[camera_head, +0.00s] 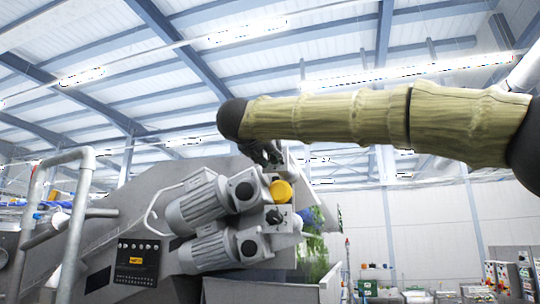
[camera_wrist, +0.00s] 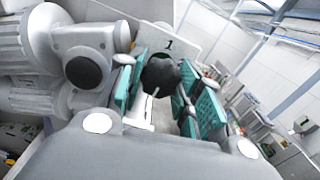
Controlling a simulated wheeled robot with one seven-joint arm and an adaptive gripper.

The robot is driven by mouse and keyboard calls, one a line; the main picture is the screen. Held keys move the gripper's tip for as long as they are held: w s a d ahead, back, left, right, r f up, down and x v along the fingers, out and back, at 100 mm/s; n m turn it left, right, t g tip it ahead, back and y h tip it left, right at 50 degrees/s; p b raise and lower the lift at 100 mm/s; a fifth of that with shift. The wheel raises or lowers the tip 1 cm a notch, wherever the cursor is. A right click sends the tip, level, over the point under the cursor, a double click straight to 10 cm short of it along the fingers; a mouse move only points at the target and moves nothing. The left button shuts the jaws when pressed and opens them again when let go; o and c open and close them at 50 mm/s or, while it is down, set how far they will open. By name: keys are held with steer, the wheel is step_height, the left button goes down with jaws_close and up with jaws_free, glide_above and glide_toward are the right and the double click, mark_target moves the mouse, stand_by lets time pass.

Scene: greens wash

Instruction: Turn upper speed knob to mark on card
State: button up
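The upper speed knob (camera_wrist: 160,75) is black and lobed, with a small pale pointer line at its lower edge in the wrist view. A pale card (camera_wrist: 165,42) marked "1" stands behind it. My gripper (camera_wrist: 163,88) has teal finger pads on either side of the knob, and the pads stand apart. The left pad is close to the knob; I cannot tell if either touches it. In the head view my gripper (camera_head: 264,153) is at the top of the machine's motor group and hides the upper knob. A lower black knob (camera_head: 274,216) sits on a pale plate below.
Two grey motors (camera_head: 205,204) are left of the knobs, close to my gripper. A yellow round part (camera_head: 281,191) lies between the knob positions. A control panel (camera_head: 137,262) and a metal rail (camera_head: 76,225) are further left. Open hall lies to the right.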

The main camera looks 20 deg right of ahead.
steer(key=c, duration=0.3)
steer(key=shift+n, duration=0.6)
steer(key=o, duration=1)
steer(key=shift+o, duration=0.2)
steer(key=v, duration=1.2)
